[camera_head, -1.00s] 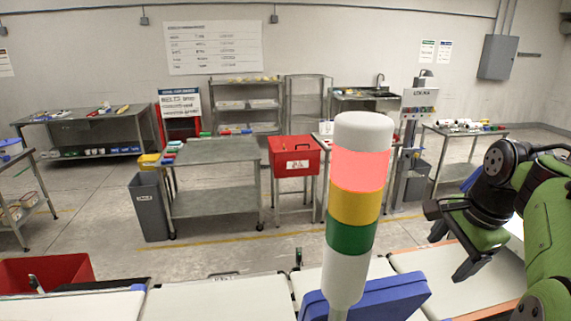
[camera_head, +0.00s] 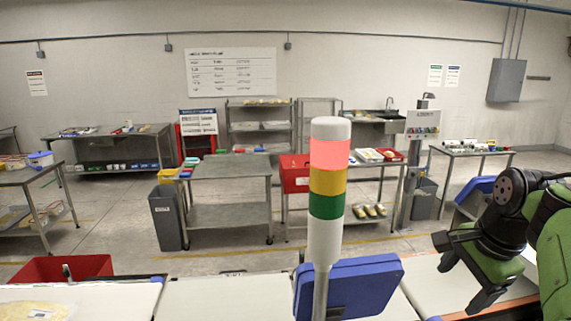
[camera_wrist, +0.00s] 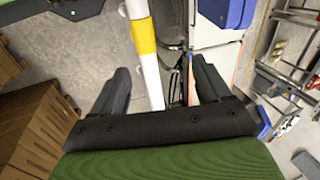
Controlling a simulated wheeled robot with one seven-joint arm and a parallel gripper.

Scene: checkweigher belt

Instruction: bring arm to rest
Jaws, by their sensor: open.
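My gripper (camera_head: 460,270) is at the right in the head view, on my green and black arm, above the right end of the belt. Its black fingers are apart. In the wrist view my gripper (camera_wrist: 160,88) is open, with nothing between the fingertips but the scene beyond. A white post with a yellow band (camera_wrist: 144,38) shows beyond the fingers there. The gripper is clear of the belt as far as I can see.
A signal tower (camera_head: 328,190) with a lit red band stands in front of a blue panel (camera_head: 362,288). The pale belt (camera_head: 215,300) runs along the bottom. A red bin (camera_head: 40,268) is at lower left. Brown cartons (camera_wrist: 35,130) lie left in the wrist view.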

